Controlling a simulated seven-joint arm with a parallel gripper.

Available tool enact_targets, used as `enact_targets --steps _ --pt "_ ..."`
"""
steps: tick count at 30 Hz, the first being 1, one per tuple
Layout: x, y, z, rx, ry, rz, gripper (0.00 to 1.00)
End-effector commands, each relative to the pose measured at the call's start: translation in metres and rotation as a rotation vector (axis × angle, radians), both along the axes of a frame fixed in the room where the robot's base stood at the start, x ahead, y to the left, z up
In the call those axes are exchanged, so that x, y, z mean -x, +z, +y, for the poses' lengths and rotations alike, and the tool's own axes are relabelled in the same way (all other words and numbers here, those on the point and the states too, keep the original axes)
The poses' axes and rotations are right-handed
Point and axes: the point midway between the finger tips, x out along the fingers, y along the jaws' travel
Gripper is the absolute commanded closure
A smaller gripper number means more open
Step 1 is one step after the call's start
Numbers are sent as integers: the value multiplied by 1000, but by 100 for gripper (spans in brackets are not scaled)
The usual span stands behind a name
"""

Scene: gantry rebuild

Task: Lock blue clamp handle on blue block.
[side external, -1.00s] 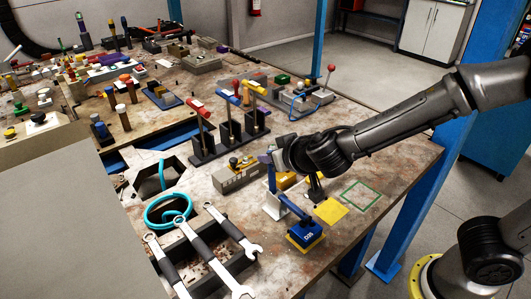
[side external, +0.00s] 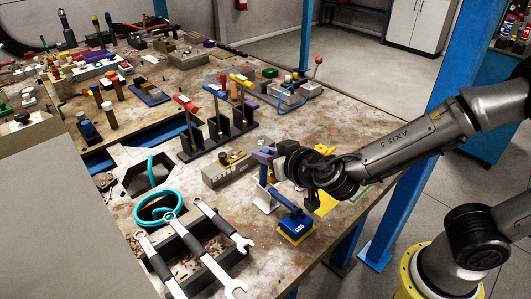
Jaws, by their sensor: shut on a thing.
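The blue block (side external: 297,226) sits on a yellow base near the table's front edge. The clamp has a pale foot (side external: 264,203) and a blue arm (side external: 284,203) that slopes down to the block's top. Its blue handle (side external: 263,175) stands roughly upright above the foot. My gripper (side external: 264,157) is at the top of this handle and appears shut on it. The fingertips are small and partly hidden by my dark wrist, so the exact grip is unclear. Whether the clamp tip presses on the block cannot be told.
A yellow pad (side external: 325,200) is partly hidden behind my wrist. A grey fixture (side external: 226,170) with yellow parts stands left of the clamp. A rack of several coloured handles (side external: 218,128) stands behind. Wrenches (side external: 208,245) and a cyan ring (side external: 158,208) lie at front left.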

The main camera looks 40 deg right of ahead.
Motion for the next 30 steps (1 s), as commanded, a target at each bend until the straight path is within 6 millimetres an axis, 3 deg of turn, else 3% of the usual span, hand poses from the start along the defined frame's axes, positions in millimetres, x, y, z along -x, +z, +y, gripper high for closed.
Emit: enact_targets --steps 1,2,7,19,30 --pt "1 0 1 0 2 0 100" --pt "1 0 1 0 2 0 74" --pt "1 0 0 0 1 1 45" --pt "7 3 3 0 3 0 45" --pt "68 33 15 -2 9 -3 45"
